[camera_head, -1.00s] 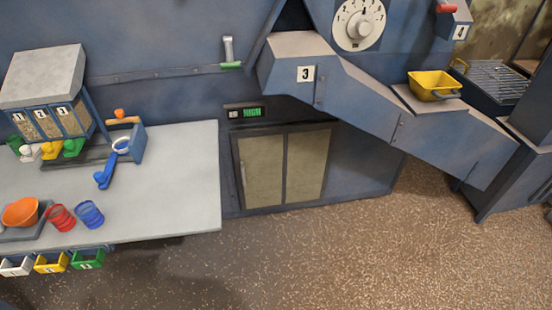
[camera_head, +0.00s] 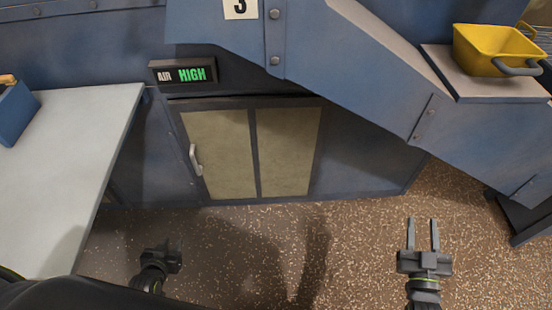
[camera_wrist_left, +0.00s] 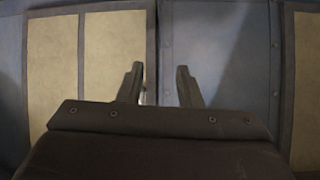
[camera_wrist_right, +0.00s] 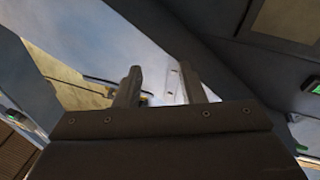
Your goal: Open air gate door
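The air gate door (camera_head: 228,150) is a low dark-framed door with two tan panels, and it looks shut. A pale upright handle (camera_head: 195,160) is on its left side. My left gripper (camera_head: 160,253) is below and left of the handle, apart from it. In the left wrist view its fingers (camera_wrist_left: 158,85) are spread and empty, with tan panels (camera_wrist_left: 115,58) beyond them; a pale sliver by the left finger may be the handle. My right gripper (camera_head: 423,235) is open and empty above the floor, right of the door. It also shows open in the right wrist view (camera_wrist_right: 168,87).
A display (camera_head: 183,73) above the door reads AIR HIGH. A grey table (camera_head: 60,170) stands at the left. A blue chute (camera_head: 370,75) slopes down over the door's right side, with a yellow bucket (camera_head: 490,50) on its ledge. Brown speckled floor (camera_head: 355,235) is open in front.

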